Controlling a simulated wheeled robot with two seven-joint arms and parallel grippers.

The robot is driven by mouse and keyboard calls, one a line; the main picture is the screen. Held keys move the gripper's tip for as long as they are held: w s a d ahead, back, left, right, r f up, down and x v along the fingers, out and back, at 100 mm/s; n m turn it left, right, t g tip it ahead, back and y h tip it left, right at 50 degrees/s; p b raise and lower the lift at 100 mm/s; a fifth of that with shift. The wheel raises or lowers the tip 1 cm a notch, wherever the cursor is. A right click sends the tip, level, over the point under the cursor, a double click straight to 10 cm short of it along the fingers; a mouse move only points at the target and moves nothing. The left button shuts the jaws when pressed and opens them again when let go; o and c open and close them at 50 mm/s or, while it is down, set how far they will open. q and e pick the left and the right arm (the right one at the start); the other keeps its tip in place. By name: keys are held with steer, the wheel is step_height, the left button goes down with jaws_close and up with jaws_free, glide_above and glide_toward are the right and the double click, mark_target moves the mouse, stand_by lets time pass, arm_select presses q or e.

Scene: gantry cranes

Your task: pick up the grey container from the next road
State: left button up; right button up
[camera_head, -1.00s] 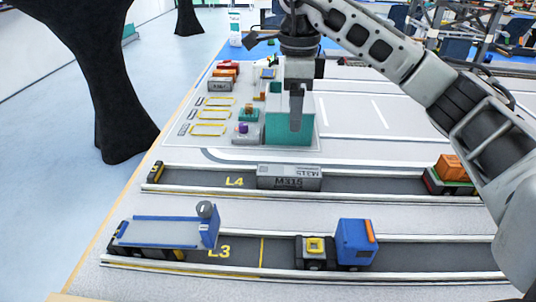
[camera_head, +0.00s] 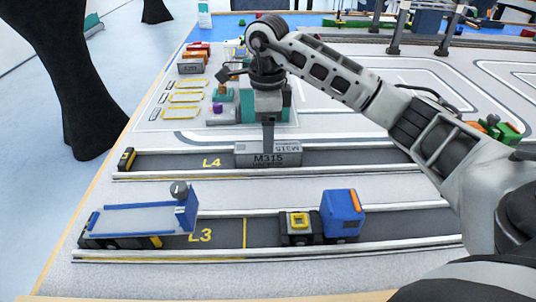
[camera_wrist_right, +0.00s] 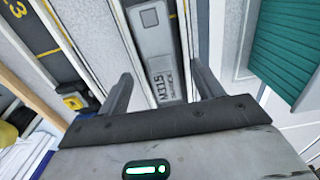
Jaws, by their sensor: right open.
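The grey container marked M315 (camera_head: 268,158) lies in the lane labelled L4, along the lane. It also shows in the wrist view (camera_wrist_right: 155,45), between and beyond my right fingers. My right gripper (camera_head: 268,137) points down over the middle of this container, and its visible finger overlaps the container's back edge. In the wrist view the right fingers (camera_wrist_right: 163,85) are spread apart with nothing between their tips. I cannot tell the exact height of the tips above the container. My left gripper is not in view.
In lane L3 stand a blue flatbed trailer (camera_head: 142,216) and a blue-cab truck (camera_head: 340,214). A teal block (camera_head: 287,103) stands behind the right gripper. Another grey container (camera_head: 190,67) sits at the back left. L4 is clear left of M315 up to a yellow-black end stop (camera_head: 126,158).

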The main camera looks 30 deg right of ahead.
step_height(320, 180, down, 3)
steer(key=shift+d+f, duration=0.1)
steer(key=shift+f, duration=0.1)
steer(key=shift+c, duration=0.3)
steer(key=c, duration=1.1)
steer(key=shift+r, duration=0.15)
